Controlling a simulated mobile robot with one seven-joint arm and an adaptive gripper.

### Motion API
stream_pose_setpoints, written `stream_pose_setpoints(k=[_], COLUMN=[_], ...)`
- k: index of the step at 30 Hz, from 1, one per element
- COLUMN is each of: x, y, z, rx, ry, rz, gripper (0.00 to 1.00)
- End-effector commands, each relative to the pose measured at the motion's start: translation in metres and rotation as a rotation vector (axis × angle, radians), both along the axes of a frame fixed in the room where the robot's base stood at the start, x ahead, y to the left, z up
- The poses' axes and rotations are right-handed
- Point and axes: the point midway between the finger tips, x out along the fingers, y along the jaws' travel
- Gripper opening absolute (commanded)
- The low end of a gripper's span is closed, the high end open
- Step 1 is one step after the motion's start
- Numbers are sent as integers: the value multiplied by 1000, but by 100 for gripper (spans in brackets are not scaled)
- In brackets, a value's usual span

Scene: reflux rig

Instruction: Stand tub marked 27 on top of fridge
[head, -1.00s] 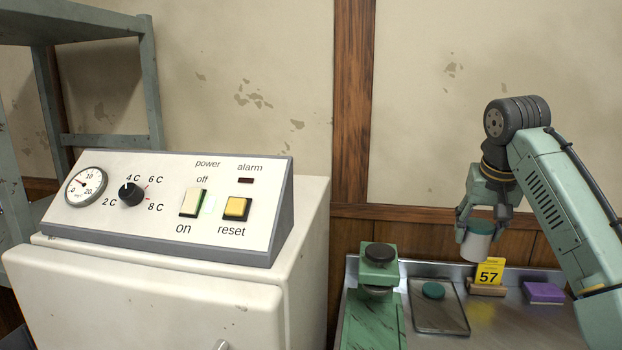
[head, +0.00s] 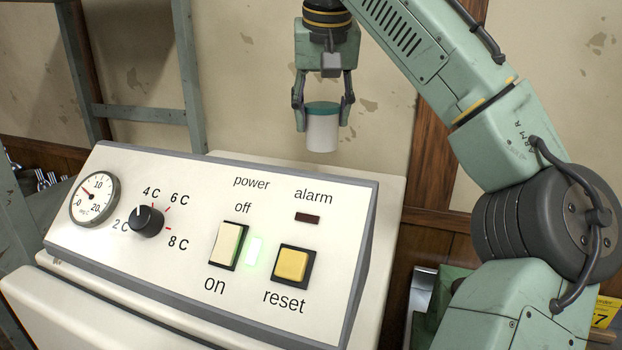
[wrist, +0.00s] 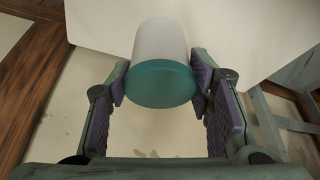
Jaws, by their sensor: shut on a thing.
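My gripper (head: 322,100) is shut on a white tub (head: 321,134) with a teal lid, held upright with its lid at the top. In the wrist view the tub (wrist: 161,45) sits between the two finger pads. No number shows on the tub's visible side. The fridge (head: 393,190) is white, with a sloped control panel along its front top edge. The tub is above and behind the panel, over the back part of the fridge top. Most of the fridge top is hidden behind the panel, so I cannot tell the exact gap below the tub.
The control panel (head: 200,285) carries a gauge, a dial, a lit power switch and a yellow reset button. A grey-green metal shelf frame (head: 140,113) stands at the left. The wall (head: 240,60) is close behind. A yellow card (head: 604,312) shows partly behind my arm.

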Motion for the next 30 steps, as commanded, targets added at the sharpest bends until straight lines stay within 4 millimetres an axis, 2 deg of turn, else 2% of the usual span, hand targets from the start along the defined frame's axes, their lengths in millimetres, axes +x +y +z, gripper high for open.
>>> stream_pose_setpoints(k=[3, 6, 11, 18, 30], x=[-1, 0, 0, 0, 0], y=[0, 0, 0, -1, 0], z=[-24, -40, -55, -87, -96], rx=[3, 3, 1, 0, 2], ry=[2, 3, 1, 0, -1], rz=[3, 3, 2, -1, 1], gripper=[19, 19, 19, 19, 19])
